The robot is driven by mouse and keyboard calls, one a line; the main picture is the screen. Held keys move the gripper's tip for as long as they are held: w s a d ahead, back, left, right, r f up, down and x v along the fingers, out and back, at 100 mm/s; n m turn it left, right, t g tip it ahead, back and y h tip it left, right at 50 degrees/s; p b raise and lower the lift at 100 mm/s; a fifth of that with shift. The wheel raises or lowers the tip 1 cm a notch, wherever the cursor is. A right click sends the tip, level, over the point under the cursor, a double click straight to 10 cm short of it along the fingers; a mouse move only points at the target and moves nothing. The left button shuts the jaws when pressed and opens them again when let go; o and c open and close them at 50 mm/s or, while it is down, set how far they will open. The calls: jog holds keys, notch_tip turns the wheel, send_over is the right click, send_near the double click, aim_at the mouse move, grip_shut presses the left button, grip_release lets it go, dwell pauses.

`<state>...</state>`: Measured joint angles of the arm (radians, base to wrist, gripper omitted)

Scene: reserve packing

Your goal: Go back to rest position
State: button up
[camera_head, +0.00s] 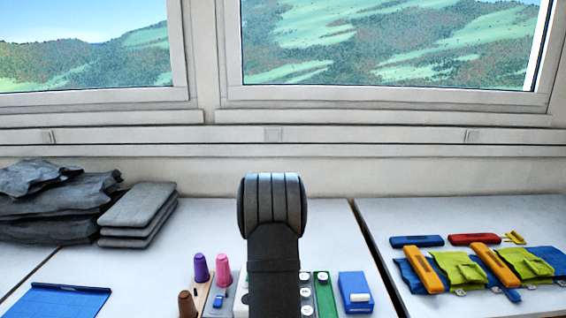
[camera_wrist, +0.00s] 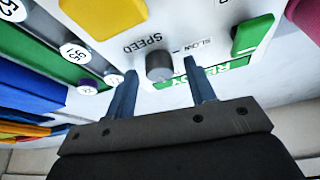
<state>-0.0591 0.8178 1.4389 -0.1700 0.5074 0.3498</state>
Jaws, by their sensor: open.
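My gripper (camera_wrist: 161,72) is open, its two blue-grey fingers pointing at a white control panel (camera_wrist: 185,35). A dark grey knob (camera_wrist: 159,67) marked SPEED shows in the gap between the fingertips. I cannot tell how far the fingertips are from the panel, but neither finger is seen touching the knob. In the head view my arm stands upright in the middle and hides the gripper and most of the panel (camera_head: 306,270).
A blue box (camera_head: 355,292) and a green strip (camera_head: 324,295) lie right of my arm. Grey stacked pads (camera_head: 140,210), a blue board (camera_head: 58,300) and tool pouches (camera_head: 460,268) lie farther out.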

jog(key=shift+d+n+y, duration=0.15)
jog(key=shift+n+y, duration=0.65)
jog(key=shift+n, duration=1.5)
jog(key=shift+d+n+g+y, duration=0.1)
jog(key=shift+n+g+y, duration=0.45)
jog(key=shift+n, duration=1.35)
jog(key=shift+t+y, duration=0.25)
jog(key=o, duration=1.1)
jog(key=s+d+r+m+t+h, duration=0.1)
jog(key=s+m, duration=0.1)
jog(key=s+d+r+m+t+h, duration=0.1)
jog(key=s+r+m, duration=0.1)
jog(key=s, duration=0.1)
jog(key=s+d+r+m+t, duration=0.1)
jog(key=s+d+m+t, duration=0.1)
jog(key=s, duration=0.1)
jog(key=shift+r+m+h, duration=0.25)
jog(key=shift+m+h, duration=0.05)
jog(key=shift+h, duration=0.1)
jog(key=s+d+m+t+h, duration=0.1)
jog(key=s+t, duration=0.2)
jog(key=s, duration=0.6)
jog(key=s+d+t, duration=0.2)
jog(key=s, duration=0.8)
jog(key=x, duration=1)
jog(key=shift+w+a+f, duration=0.1)
jog(key=shift+a, duration=0.05)
